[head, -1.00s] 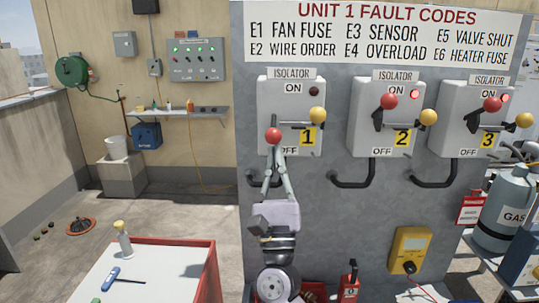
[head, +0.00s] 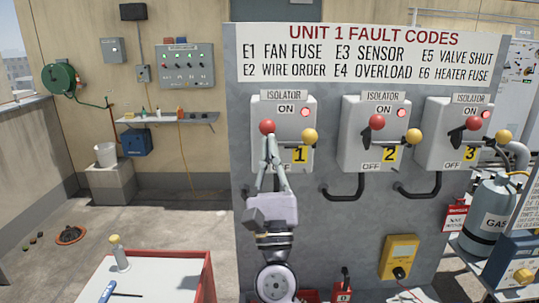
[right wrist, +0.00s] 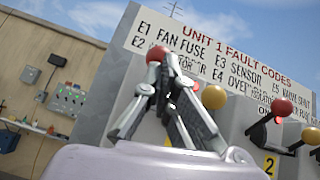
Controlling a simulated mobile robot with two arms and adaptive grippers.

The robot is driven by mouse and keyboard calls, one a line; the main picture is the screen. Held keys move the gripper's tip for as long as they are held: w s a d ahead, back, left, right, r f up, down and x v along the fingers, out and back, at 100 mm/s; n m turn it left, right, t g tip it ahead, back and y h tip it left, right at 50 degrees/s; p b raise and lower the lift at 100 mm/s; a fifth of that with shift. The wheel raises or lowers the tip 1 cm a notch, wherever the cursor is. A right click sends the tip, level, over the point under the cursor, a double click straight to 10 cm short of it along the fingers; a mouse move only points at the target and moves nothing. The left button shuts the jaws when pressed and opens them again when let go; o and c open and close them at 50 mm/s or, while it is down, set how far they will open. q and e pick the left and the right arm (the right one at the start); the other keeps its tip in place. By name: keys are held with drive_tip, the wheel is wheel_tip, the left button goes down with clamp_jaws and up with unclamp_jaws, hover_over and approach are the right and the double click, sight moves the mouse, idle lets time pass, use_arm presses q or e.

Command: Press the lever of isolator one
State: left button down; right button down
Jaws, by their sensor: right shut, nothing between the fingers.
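Isolator one (head: 285,155) is a grey box on the panel, marked with a yellow "1". Its lever has a red ball knob (head: 267,127) at the left, near the height of the ON mark. A yellow ball (head: 309,136) sits to its right. The red lamp (head: 305,112) by ON is lit. My right gripper (head: 270,142) is shut and empty, pointing up with its tips right below the red knob, seemingly against it. The right wrist view shows the red knob (right wrist: 156,54) at the fingertips (right wrist: 163,66). My left gripper is out of view.
Isolator two (head: 372,150) and isolator three (head: 448,150) stand to the right, their red knobs up and lamps lit. Black conduit (head: 345,190) curves below the boxes. A red-edged white table (head: 165,270) is at front left. A gas cylinder (head: 485,222) stands right.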

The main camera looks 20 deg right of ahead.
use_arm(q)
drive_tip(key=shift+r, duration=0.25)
use_arm(e)
drive_tip(key=shift+r, duration=0.4)
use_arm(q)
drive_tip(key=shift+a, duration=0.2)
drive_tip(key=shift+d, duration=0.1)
use_arm(e)
drive_tip(key=v, duration=1.2)
drive_tip(key=shift+w, duration=0.1)
